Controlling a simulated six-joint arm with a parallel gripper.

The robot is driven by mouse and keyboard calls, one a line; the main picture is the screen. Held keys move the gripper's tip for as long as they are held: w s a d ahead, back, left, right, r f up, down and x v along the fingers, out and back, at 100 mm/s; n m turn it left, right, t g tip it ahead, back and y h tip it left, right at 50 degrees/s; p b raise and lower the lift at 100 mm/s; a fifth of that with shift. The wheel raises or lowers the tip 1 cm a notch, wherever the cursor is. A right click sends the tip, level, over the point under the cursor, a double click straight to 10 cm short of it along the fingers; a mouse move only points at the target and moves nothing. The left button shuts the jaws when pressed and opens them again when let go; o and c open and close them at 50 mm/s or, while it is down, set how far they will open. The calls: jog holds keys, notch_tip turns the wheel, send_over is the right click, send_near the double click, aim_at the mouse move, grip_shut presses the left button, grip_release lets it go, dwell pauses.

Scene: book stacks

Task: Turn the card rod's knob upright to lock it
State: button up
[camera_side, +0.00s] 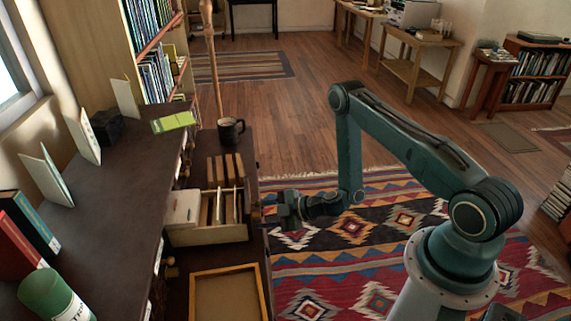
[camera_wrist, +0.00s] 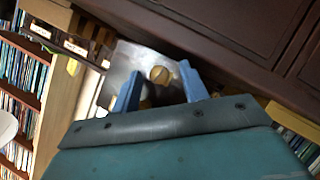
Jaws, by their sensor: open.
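The card drawer (camera_side: 208,235) is an open wooden box of cards, on the dark cabinet in the side view. The rod's round brass knob (camera_wrist: 160,75) shows in the wrist view against a pale metallic plate (camera_wrist: 124,62). In the side view a small knob (camera_side: 256,213) sits at the drawer's right end. My gripper (camera_side: 281,211) is just right of that end, level with it. Its two blue fingers (camera_wrist: 161,69) are apart, with the knob framed between them and no clear contact. I cannot tell which way the knob is turned.
A dark mug (camera_side: 231,130) stands behind the drawer, and a shallow wooden tray (camera_side: 195,276) lies in front. A long dark counter (camera_side: 115,205) with upright cards and a green cylinder (camera_side: 52,296) runs along the left.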

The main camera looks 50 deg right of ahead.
jog(key=s+d+r+m+g+y, duration=0.3)
jog(key=d+r+m+g+y, duration=0.1)
jog(key=d+m+g+y, duration=0.35)
jog(key=s+a+r+h, duration=0.2)
jog(key=r+h, duration=0.1)
jog(key=r, duration=0.5)
jog(key=s+a+r+m+g+h, duration=0.1)
jog(key=s+a+r+h, duration=0.1)
jog(key=r, duration=0.6)
jog(key=s+a+r+g+h, duration=0.1)
jog(key=r+h, duration=0.3)
jog(key=r, duration=0.4)
jog(key=shift+s+a+r, duration=0.15)
jog(key=shift+s+a, duration=0.3)
dwell(3.1)
jog(key=shift+m, duration=0.25)
